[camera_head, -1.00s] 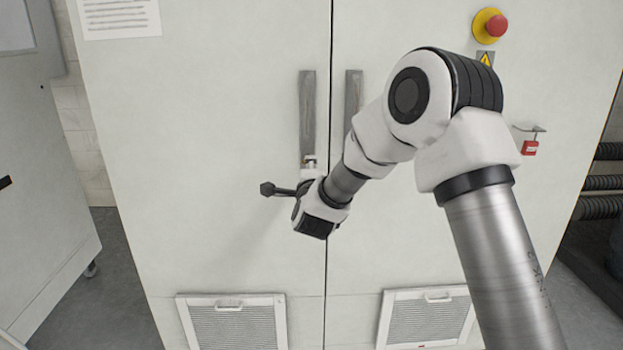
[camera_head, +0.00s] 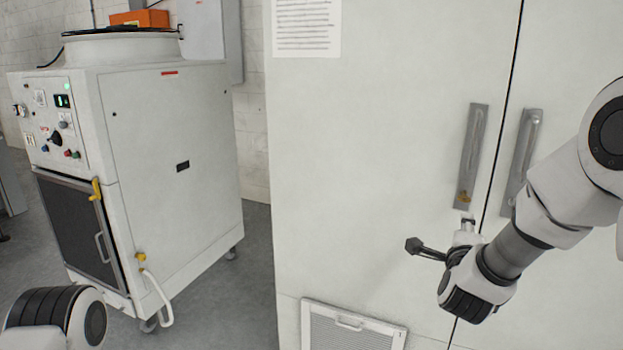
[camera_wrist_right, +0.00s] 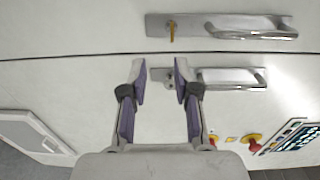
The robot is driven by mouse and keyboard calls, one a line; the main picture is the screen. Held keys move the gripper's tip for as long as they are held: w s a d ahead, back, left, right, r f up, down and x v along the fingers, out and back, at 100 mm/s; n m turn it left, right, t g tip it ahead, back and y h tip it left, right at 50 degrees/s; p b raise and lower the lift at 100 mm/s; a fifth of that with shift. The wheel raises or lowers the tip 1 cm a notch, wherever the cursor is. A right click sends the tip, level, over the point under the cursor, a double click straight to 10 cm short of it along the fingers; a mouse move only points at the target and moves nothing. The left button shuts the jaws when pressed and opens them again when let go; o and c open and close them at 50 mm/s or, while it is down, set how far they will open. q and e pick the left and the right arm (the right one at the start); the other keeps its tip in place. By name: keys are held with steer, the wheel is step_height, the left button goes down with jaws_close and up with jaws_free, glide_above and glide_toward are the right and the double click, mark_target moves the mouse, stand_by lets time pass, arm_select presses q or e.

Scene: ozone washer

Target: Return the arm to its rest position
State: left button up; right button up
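My right gripper (camera_head: 467,224) is in front of the white cabinet, just below the lower end of the left door handle (camera_head: 471,150). The right wrist view shows its two fingers (camera_wrist_right: 160,75) apart, with nothing between them. A brass key (camera_head: 463,198) sits at the lower end of the left handle plate; it also shows in the right wrist view (camera_wrist_right: 172,31), beyond the fingertips and apart from them. My right arm reaches in from the right edge. Part of my left arm shows at the lower left, but its gripper is out of view.
The cabinet's right door handle (camera_head: 522,155) is close to my right forearm. A vent grille (camera_head: 350,328) is low on the left door. A white machine with a control panel (camera_head: 62,115) stands at the left. A red emergency button (camera_wrist_right: 254,142) shows in the right wrist view.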

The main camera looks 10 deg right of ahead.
steer(key=s+a+f+n+g+y+p, duration=0.25)
steer(key=s+f, duration=0.25)
steer(key=f, duration=0.5)
steer(key=s+a+f+n+g+y+p, duration=0.1)
steer(key=s+a+f+n+g+p, duration=0.15)
steer(key=s+f, duration=0.45)
steer(key=s+a+f+n+g+y+p, duration=0.2)
steer(key=s+f+n, duration=0.15)
steer(key=f, duration=0.85)
steer(key=s+a+f+n+g+y, duration=0.1)
steer(key=s+a+f+n+g, duration=0.1)
steer(key=s+n, duration=0.3)
steer(key=s+a+f+n+g+y, duration=0.1)
steer(key=s+a+f+n+g, duration=0.1)
steer(key=s+n, duration=0.3)
steer(key=s+a+f+n+g+y, duration=0.2)
steer(key=s+n+g, duration=0.2)
steer(key=s, duration=0.6)
steer(key=shift+s+a+f+n+p, duration=0.35)
steer(key=shift+s+a+n+p, duration=0.05)
steer(key=shift+n, duration=0.35)
